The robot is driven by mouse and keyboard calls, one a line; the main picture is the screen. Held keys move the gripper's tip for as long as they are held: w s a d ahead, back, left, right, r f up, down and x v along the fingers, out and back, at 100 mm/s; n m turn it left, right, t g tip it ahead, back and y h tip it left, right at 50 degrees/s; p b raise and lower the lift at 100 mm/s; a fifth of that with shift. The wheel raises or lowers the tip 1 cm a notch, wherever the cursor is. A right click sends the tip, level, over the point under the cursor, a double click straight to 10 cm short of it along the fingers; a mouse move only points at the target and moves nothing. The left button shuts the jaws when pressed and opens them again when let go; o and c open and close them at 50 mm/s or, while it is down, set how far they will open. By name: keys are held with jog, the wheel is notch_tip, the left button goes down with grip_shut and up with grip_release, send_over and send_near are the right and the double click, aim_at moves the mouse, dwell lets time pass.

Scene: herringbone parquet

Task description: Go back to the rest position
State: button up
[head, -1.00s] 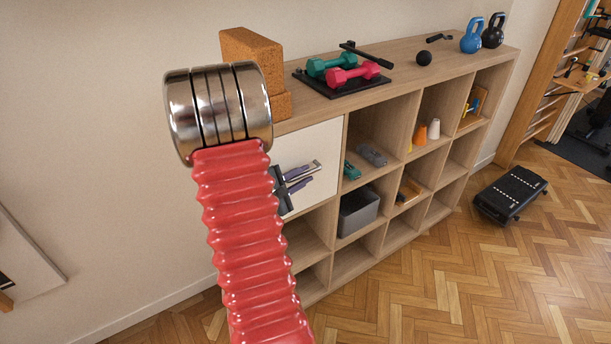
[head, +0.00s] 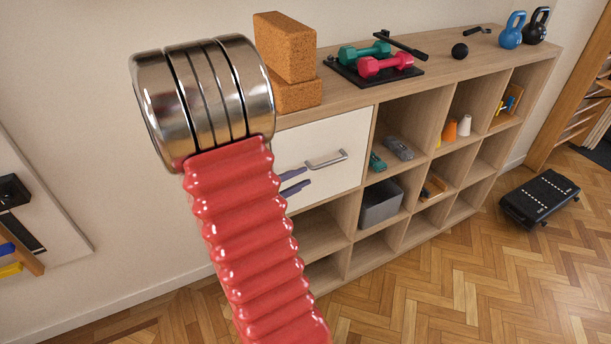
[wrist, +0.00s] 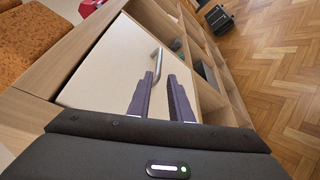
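My gripper (head: 307,177) is in front of the white panel (head: 320,163) of the shelf unit. In the head view only its purple fingers show; the rest is hidden behind my red ribbed arm. The handle also shows in the wrist view (wrist: 157,63). The panel appears closed.
Cork blocks (head: 286,50) and a black tray (head: 350,78) with green and red dumbbells stand on the shelf top. Kettlebells (head: 513,30) stand farther right. A grey bin (head: 380,205) sits in a compartment. A black step platform (head: 540,198) is on the otherwise open parquet (head: 460,285).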

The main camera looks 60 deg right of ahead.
jog(key=shift+a, duration=0.1)
dwell(0.7)
jog(key=s+a+f+m+g+y, duration=0.1)
jog(key=s+a+f+m+y, duration=0.1)
jog(key=a+y, duration=0.35)
jog(key=s+a+f+m+y, duration=0.1)
jog(key=s+a+f+y, duration=0.15)
jog(key=a, duration=0.55)
jog(key=w+a+r+m+t+y, duration=0.1)
jog(key=w+a+r+t+y, duration=0.15)
jog(key=w+a, duration=0.45)
jog(key=w+a+r+t+y, duration=0.2)
jog(key=a+r+t, duration=0.2)
jog(key=a, duration=0.7)
jog(key=w+a+r+n+t+y, duration=0.1)
jog(key=a+r+t+y, duration=0.1)
jog(key=a+r+t, duration=0.3)
jog(key=a+r, duration=0.4)
jog(key=a, duration=0.3)
jog(key=shift+w+r, duration=0.2)
jog(key=shift+w, duration=0.1)
